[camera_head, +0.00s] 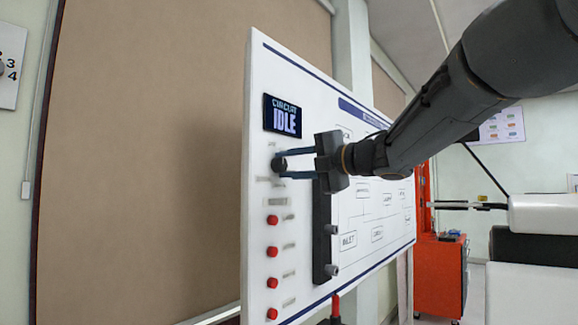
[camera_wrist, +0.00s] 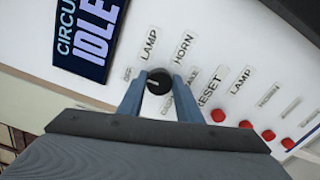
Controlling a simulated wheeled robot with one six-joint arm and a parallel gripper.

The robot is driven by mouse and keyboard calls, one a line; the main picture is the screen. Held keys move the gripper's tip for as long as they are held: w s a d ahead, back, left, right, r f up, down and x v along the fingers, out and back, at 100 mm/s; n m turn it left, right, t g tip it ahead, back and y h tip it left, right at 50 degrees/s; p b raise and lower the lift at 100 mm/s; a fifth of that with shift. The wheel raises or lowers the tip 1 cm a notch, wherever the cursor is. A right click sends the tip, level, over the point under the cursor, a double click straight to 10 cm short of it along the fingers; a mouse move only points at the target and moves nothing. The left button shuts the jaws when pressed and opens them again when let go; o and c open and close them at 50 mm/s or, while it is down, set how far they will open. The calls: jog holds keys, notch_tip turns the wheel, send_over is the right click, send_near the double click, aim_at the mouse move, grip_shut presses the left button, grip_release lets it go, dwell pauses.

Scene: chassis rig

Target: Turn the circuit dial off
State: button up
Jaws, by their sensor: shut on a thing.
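The circuit dial (camera_head: 279,164) is a small black round knob on the white panel (camera_head: 258,100), below the display. My gripper (camera_head: 282,165) is shut on the dial, with its two blue-grey fingers on either side of it. In the wrist view the dial (camera_wrist: 159,82) sits between the fingertips (camera_wrist: 157,88), with a light pointer mark on its face. The dark display (camera_head: 282,116) reads "CIRCUIT IDLE" and also shows in the wrist view (camera_wrist: 88,35). Small labels around the dial include LAMP and HORN; some are too blurred to read.
Several red buttons (camera_head: 272,251) run down the panel's left side below the dial. A dark vertical bar with knobs (camera_head: 322,240) stands right of them. An orange cabinet (camera_head: 440,275) is behind at the right. A brown board (camera_head: 150,150) fills the left background.

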jog(key=o, duration=1)
jog(key=shift+o, duration=0.2)
jog(key=v, duration=0.7)
jog(key=shift+s+d+b, duration=0.25)
jog(key=shift+d+b, duration=0.1)
jog(key=shift+b, duration=0.1)
